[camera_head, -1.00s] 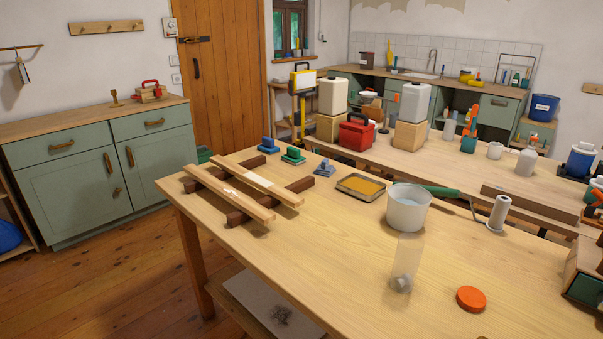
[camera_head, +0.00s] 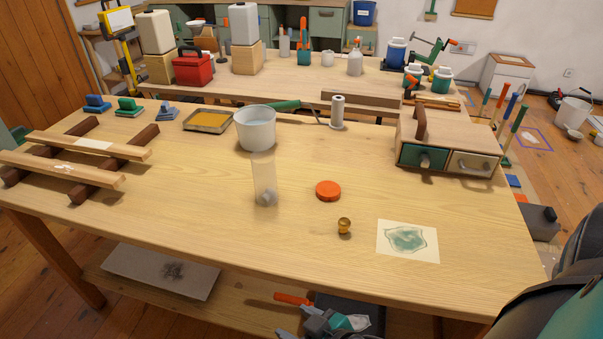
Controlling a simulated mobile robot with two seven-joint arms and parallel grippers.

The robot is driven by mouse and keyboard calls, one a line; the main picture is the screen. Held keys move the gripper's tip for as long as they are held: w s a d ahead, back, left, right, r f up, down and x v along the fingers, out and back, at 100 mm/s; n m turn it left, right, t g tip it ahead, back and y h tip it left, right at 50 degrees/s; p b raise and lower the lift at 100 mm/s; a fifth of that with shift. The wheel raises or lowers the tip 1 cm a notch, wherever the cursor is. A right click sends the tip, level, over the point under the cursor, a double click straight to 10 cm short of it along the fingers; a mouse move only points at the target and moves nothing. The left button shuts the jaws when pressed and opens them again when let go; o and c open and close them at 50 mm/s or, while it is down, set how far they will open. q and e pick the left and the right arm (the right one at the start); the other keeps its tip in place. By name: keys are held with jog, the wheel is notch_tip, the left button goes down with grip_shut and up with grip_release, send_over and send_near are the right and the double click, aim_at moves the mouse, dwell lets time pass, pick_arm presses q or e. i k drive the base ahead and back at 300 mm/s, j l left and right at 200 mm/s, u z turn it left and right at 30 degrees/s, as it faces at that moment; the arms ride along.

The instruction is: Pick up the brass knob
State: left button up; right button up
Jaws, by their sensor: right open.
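The brass knob (camera_head: 344,226) stands on the wooden workbench (camera_head: 200,215), near its front edge right of centre. It is small and golden, with a round top, and nothing touches it. My right gripper (camera_head: 302,322) shows partly at the bottom edge, in front of and lower than the bench top. It is open, empty and apart from the knob. My right arm fills the lower right corner. My left gripper is out of view.
An orange lid (camera_head: 328,191) lies just behind the knob, and a patterned sheet (camera_head: 408,241) lies to its right. A clear cylinder (camera_head: 264,178) stands to the left. A drawer box (camera_head: 450,140) stands at the back right. The bench's front left is clear.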

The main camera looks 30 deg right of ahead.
aim_at(344, 224)
jog(key=z, duration=1.35)
jog(key=j+u, duration=0.1)
jog(key=j, duration=0.35)
jog(key=k, duration=0.05)
